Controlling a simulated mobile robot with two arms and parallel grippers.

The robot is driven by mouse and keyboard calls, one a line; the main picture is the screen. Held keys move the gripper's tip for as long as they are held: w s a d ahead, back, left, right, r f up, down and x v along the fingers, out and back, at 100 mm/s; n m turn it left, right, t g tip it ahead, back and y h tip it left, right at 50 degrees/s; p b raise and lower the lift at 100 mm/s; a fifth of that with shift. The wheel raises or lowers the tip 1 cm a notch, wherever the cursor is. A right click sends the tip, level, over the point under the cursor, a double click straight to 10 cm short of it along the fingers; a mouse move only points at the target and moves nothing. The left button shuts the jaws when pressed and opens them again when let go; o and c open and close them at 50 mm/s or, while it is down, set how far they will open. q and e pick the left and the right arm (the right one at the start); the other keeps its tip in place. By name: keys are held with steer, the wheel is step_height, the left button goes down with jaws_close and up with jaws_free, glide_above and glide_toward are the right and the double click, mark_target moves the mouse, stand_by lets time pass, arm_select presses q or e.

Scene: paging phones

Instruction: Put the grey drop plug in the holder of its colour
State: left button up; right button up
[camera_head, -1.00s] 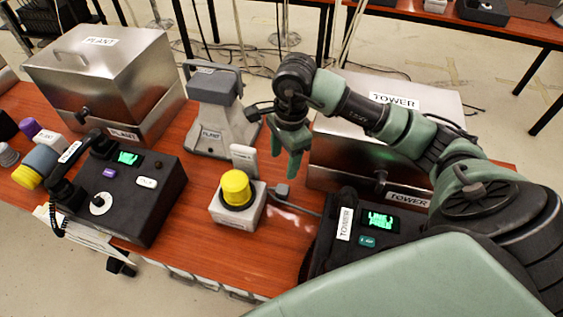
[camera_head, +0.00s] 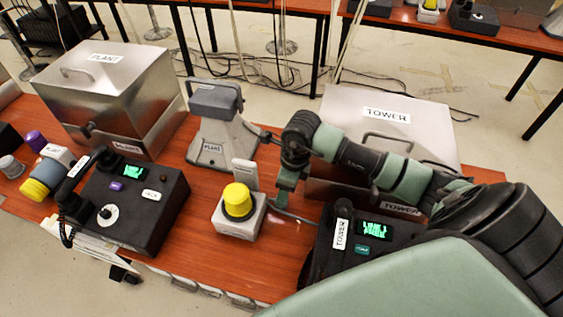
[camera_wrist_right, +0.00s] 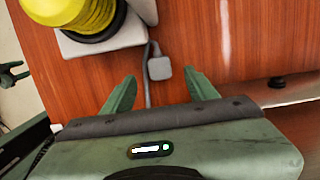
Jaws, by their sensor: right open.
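The grey drop plug (camera_wrist_right: 159,68) lies on the red-brown table at the end of a grey cord in the right wrist view. It is beyond and between the fingertips of my right gripper (camera_wrist_right: 159,82), which is open and empty. In the head view my right gripper (camera_head: 284,198) points down beside the yellow-button box and largely hides the plug. A grey stand (camera_head: 213,135) labelled PLANT stands behind; I cannot tell whether it is the holder. A small green gripper shape, seemingly my left gripper (camera_wrist_right: 14,74), shows at the wrist view's left edge, too small to judge.
A white box with a yellow button (camera_head: 238,200) stands close left of my right gripper. The TOWER metal case (camera_head: 390,140) and TOWER phone (camera_head: 362,235) flank my right arm. The PLANT phone (camera_head: 130,205) and PLANT case (camera_head: 110,95) are left. Bare table lies in front of the button box.

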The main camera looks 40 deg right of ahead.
steer(key=f, duration=0.4)
steer(key=f+p, duration=0.1)
steer(key=f, duration=0.1)
steer(key=shift+w+a+f, duration=0.2)
steer(key=shift+w+a, duration=0.15)
jaws_close()
